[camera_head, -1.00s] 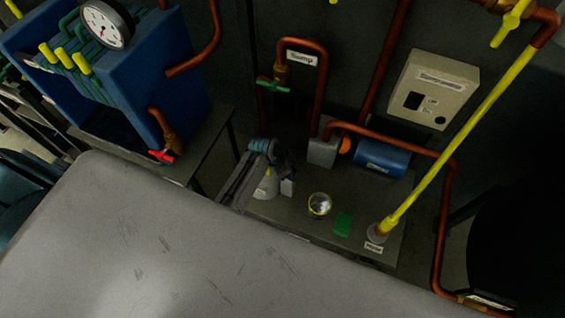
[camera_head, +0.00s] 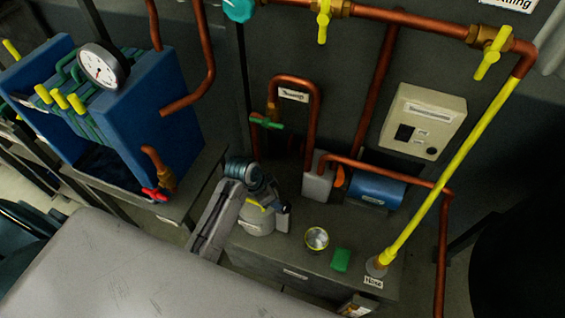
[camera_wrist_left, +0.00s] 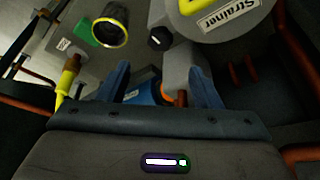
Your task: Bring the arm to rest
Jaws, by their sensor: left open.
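My left arm comes in beside the bench in the head view, and its blue-grey wrist is above and behind the strainer (camera_head: 257,221). The strainer is a pale rounded container standing on the bench. In the left wrist view the strainer (camera_wrist_left: 222,22) shows its label at the top right. My left gripper (camera_wrist_left: 159,72) is open, with its two blue fingers apart and nothing held between them. The blue cylinder (camera_wrist_left: 142,92) appears behind the fingers. The fingertips are hard to make out in the head view. My right gripper is not in view.
The bench (camera_head: 290,258) also bears a round glass-topped cup (camera_head: 316,239), a green block (camera_head: 341,260), a blue cylinder (camera_head: 375,188) and a yellow hose (camera_head: 440,180). Copper pipes (camera_head: 316,120) and a control box (camera_head: 424,120) stand behind. A blue unit with a gauge (camera_head: 103,66) is at left.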

